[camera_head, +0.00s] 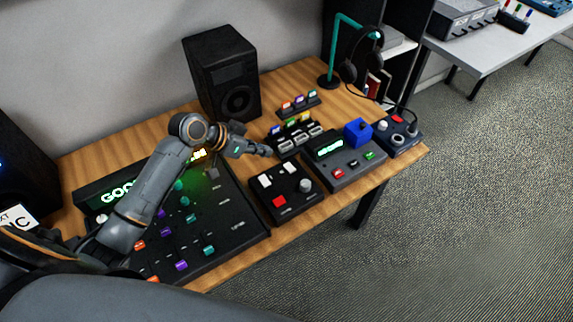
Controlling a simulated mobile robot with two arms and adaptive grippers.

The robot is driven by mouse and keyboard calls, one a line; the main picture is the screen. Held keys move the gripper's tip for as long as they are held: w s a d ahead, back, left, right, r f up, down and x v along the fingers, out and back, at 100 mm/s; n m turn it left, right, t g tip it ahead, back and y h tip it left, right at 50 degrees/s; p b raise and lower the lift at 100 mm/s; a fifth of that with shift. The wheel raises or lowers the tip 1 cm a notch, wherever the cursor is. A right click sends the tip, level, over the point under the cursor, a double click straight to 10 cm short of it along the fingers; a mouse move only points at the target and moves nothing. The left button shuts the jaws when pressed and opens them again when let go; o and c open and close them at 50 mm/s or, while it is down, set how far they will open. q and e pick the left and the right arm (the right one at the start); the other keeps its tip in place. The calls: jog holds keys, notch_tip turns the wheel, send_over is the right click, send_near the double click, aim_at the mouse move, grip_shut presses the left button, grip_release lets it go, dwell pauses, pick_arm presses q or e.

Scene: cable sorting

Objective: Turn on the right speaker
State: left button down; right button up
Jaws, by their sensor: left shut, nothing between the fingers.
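The right speaker (205,62), a black box with a round cone low on its front, stands upright at the back of the wooden desk. No lit lamp shows on it. My left arm reaches in from the left over the mixing console. My left gripper (266,151) is shut and empty, in front of and below the right speaker, apart from it, close to the small switch boxes. A second black speaker (22,165) at the left edge is partly cut off and shows a blue light. My right gripper is out of view.
The wooden desk (296,82) holds a black mixing console (228,222) with a green lit display, and control boxes (285,193) with buttons and knobs. A teal headphone stand (338,45) stands at the back right. A bare strip of desk lies right of the speaker.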

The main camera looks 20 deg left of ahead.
pick_arm(q)
jog(key=p, duration=0.1)
send_over(293, 170)
jog(key=a, duration=0.2)
jog(key=f, duration=0.4)
jog(key=s+f, duration=0.1)
jog(key=f, duration=0.1)
jog(key=shift+f, duration=0.25)
notch_tip(293, 170, down, 2)
jog(key=shift+s+d+f+p, duration=0.15)
jog(key=shift+f+p, duration=0.1)
jog(key=shift+p, duration=0.15)
jog(key=shift+f, duration=0.8)
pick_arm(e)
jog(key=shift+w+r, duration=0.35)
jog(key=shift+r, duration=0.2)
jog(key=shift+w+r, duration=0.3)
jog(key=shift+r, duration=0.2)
pick_arm(q)
jog(key=shift+s+d+f+y, duration=0.1)
jog(key=shift+s+f+y, duration=0.05)
jog(key=shift+f+y, duration=0.15)
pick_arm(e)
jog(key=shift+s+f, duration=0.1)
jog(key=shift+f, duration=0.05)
